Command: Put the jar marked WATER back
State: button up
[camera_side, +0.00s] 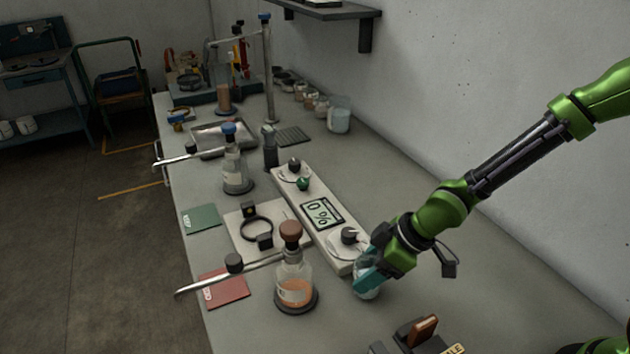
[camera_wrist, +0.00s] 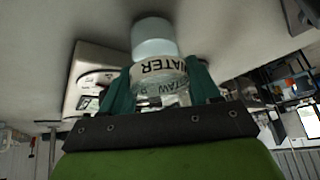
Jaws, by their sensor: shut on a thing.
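The jar marked WATER (camera_wrist: 156,68) is a clear glass jar with a pale band lettered WATER; it appears inverted in the wrist view. My gripper (camera_wrist: 160,84) is shut on it, one teal finger on each side. In the side view my gripper (camera_side: 368,281) holds the jar (camera_side: 366,292) low at the near right corner of the control panel (camera_side: 322,214). The fingers and wrist hide much of the jar there. I cannot tell whether its base touches the bench.
A flask of orange contents (camera_side: 295,290) with a lever stands left of my gripper. A blue-capped flask (camera_side: 235,178) is farther back. A dark holder (camera_side: 420,336) stands in front. Several jars (camera_side: 300,93) and a beaker (camera_side: 339,115) line the wall.

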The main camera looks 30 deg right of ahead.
jog(key=shift+f, duration=0.15)
jog(key=o, duration=1.2)
